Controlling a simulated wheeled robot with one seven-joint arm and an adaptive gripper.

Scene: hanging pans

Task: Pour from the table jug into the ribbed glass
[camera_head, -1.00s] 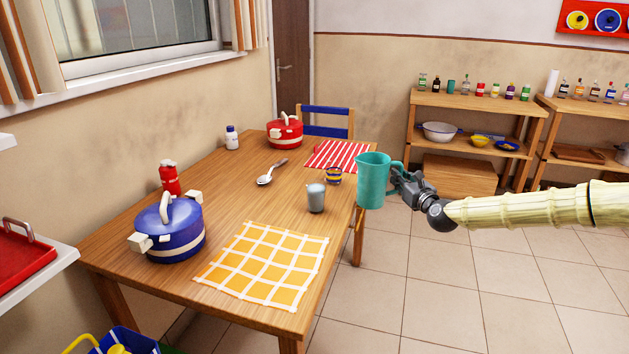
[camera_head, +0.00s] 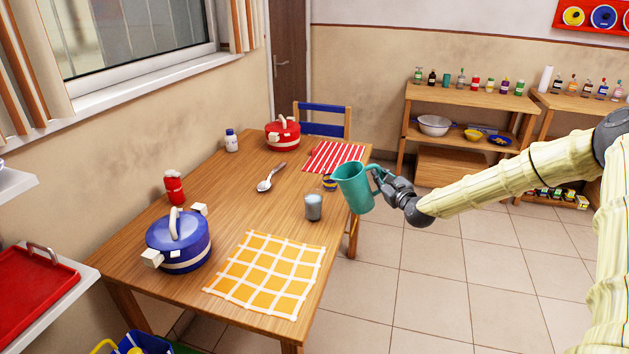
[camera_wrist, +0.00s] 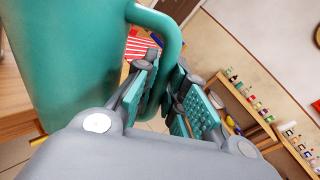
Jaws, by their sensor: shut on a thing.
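The teal jug (camera_head: 354,189) is in the air at the table's right edge, tilted with its mouth toward the left. My gripper (camera_head: 383,182) is shut on its handle; the wrist view shows the handle (camera_wrist: 170,42) between the finger pads. The ribbed glass (camera_head: 313,206) stands upright on the table (camera_head: 228,205), left of the jug and a little below it in the head view. The glass looks greyish and its fill is hard to tell. I see no stream between jug and glass. The inside of the jug is too dark to read.
A small striped cup (camera_head: 329,182) stands just behind the glass. An orange checked mat (camera_head: 266,272) lies in front. A blue pot (camera_head: 179,240), a red pot (camera_head: 282,133) and a spoon (camera_head: 270,178) are on the table. Clear floor lies to the right.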

